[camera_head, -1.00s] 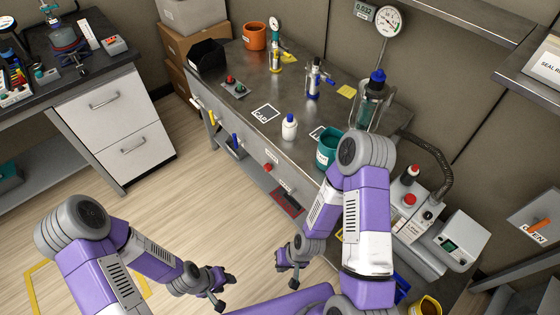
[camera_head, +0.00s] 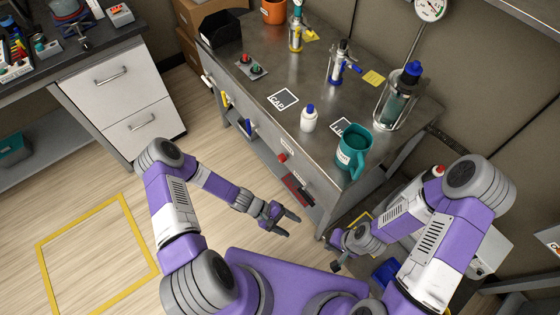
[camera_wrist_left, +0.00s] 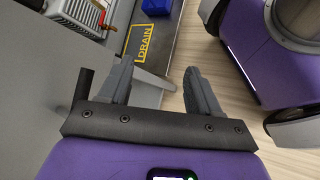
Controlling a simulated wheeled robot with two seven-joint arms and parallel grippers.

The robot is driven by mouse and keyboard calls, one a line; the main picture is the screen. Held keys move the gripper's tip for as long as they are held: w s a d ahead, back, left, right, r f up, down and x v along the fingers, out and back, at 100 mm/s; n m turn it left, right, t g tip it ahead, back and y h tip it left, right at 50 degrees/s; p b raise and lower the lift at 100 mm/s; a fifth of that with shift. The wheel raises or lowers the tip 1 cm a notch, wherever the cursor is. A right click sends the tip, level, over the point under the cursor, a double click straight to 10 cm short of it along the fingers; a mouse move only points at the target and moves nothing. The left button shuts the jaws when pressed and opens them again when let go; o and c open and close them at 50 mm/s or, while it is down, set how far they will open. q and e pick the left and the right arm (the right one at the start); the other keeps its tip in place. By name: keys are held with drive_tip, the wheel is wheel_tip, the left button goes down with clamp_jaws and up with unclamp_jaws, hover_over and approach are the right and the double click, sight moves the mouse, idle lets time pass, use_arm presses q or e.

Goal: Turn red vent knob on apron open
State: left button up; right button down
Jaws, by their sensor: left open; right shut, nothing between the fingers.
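The red knob (camera_head: 282,158) sits on the front apron of the metal bench (camera_head: 262,100), at the right of a row of coloured fittings. Its turn position is too small to tell. My left gripper (camera_head: 292,227) is open and empty, in front of the bench, below and apart from the red knob. Its two spread fingers also show in the left wrist view (camera_wrist_left: 158,70), with nothing between them. I cannot make out the red knob in that view. My right gripper (camera_head: 334,266) is shut and empty, lower and to the right, apart from the knob.
A yellow fitting (camera_head: 225,99) and a blue fitting (camera_head: 248,127) are also on the apron. A teal mug (camera_head: 352,152) and a white bottle (camera_head: 309,119) stand near the bench edge. A DRAIN label (camera_wrist_left: 146,43) shows below. Open floor (camera_head: 110,210) lies to the left.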

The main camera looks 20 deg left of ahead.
use_arm(q)
drive_tip(key=w+a+n+t+h, duration=0.3)
drive_tip(key=w+n+t, duration=0.25)
drive_tip(key=w, duration=0.35)
drive_tip(key=n+t+y, duration=0.3)
drive_tip(key=n+t, duration=0.3)
drive_tip(key=t, duration=0.4)
approach(280, 160)
drive_tip(key=w, duration=0.2)
drive_tip(key=shift+m+g, duration=0.25)
drive_tip(key=shift+m, duration=0.1)
drive_tip(key=x, duration=0.2)
drive_tip(key=b+x, duration=0.1)
drive_tip(key=x, duration=0.1)
drive_tip(key=b+x, duration=0.1)
drive_tip(key=x, duration=0.2)
drive_tip(key=shift+s+d+r, duration=0.2)
drive_tip(key=shift+s+d, duration=0.05)
drive_tip(key=shift+d, duration=0.15)
drive_tip(key=c, duration=1)
drive_tip(key=shift+c, duration=0.2)
